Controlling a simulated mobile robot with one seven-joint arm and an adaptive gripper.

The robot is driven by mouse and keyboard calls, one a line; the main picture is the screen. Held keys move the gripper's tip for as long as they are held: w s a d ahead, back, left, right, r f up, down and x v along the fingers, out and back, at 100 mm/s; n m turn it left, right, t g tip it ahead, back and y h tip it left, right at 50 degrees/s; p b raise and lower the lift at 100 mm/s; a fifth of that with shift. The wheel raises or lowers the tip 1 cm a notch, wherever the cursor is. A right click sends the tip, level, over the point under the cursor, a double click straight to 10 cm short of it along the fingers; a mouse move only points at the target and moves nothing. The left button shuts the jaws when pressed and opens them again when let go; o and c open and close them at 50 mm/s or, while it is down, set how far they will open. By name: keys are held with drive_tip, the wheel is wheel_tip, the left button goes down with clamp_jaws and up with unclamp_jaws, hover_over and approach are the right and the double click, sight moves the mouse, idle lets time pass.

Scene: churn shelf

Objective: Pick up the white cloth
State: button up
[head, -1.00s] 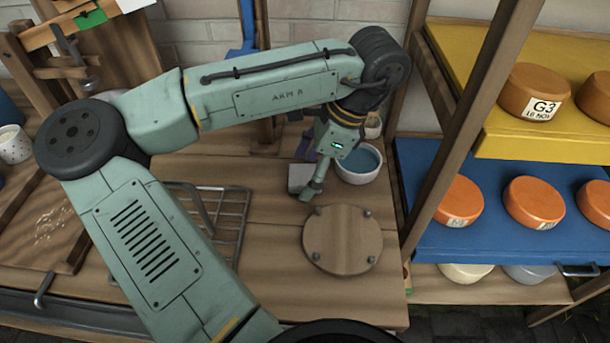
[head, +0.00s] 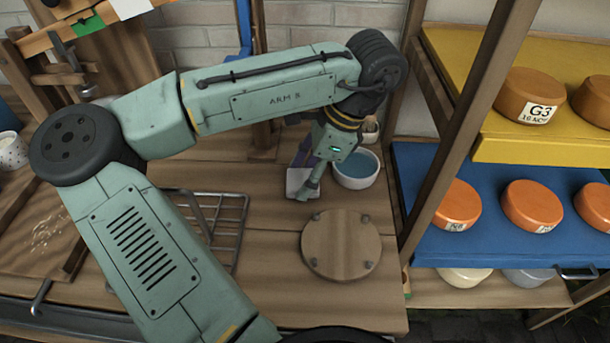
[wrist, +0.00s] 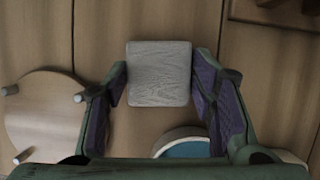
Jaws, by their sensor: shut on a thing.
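The white cloth (head: 299,183) is a small folded, pale square left of the blue-lined bowl in the head view. In the wrist view the cloth (wrist: 158,72) lies between my fingertips, its textured top facing the camera. My gripper (head: 304,188) reaches down over it, with one finger in front and hiding part of it. In the wrist view my gripper (wrist: 162,84) has its purple-padded fingers on both sides of the cloth, shut on it. I cannot tell whether the cloth is clear of the tabletop.
A white bowl with blue inside (head: 356,169) stands close right of my gripper. A round wooden board with pegs (head: 341,243) lies in front. A wire rack (head: 215,225) is to the left. A wooden shelf post (head: 466,120) and shelves with orange rounds (head: 532,205) stand at right.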

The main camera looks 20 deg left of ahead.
sight(296, 182)
drive_tip(key=shift+r, duration=0.35)
drive_tip(key=shift+s+d+r+b, duration=0.1)
drive_tip(key=shift+s+r+b, duration=0.15)
drive_tip(key=shift+r, duration=0.4)
drive_tip(key=shift+s+d+r+b, duration=0.1)
drive_tip(key=shift+s+r, duration=0.15)
drive_tip(key=shift+r, duration=0.35)
drive_tip(key=s+d, duration=0.1)
drive_tip(key=s, duration=0.3)
drive_tip(key=s+d+r+b, duration=0.1)
drive_tip(key=s, duration=0.4)
drive_tip(key=s+d, duration=0.2)
drive_tip(key=s, duration=0.3)
drive_tip(key=shift+s+r+b, duration=0.25)
drive_tip(key=shift+b, duration=0.05)
drive_tip(key=o, duration=0.3)
drive_tip(key=c, duration=0.4)
drive_tip(key=shift+o, duration=0.2)
